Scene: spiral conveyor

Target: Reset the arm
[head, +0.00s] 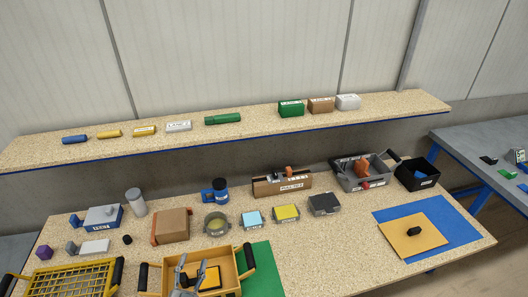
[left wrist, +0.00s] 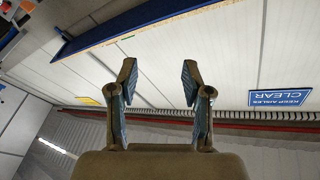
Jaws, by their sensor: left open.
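My left gripper (head: 190,274) shows at the bottom edge of the head view, in front of a yellow-orange tray (head: 243,262). In the left wrist view its two fingers (left wrist: 159,75) are spread apart with nothing between them. That view is upside down and shows wall panels, a blue-edged board and a blue "CLEAR" sign (left wrist: 281,98) beyond the fingers. My right gripper does not show.
A table (head: 330,250) holds a yellow wire basket (head: 65,280), a brown box (head: 172,225), a grey crate (head: 362,183), a black bin (head: 416,183) and a blue mat (head: 460,228). A shelf (head: 250,130) with small blocks runs behind.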

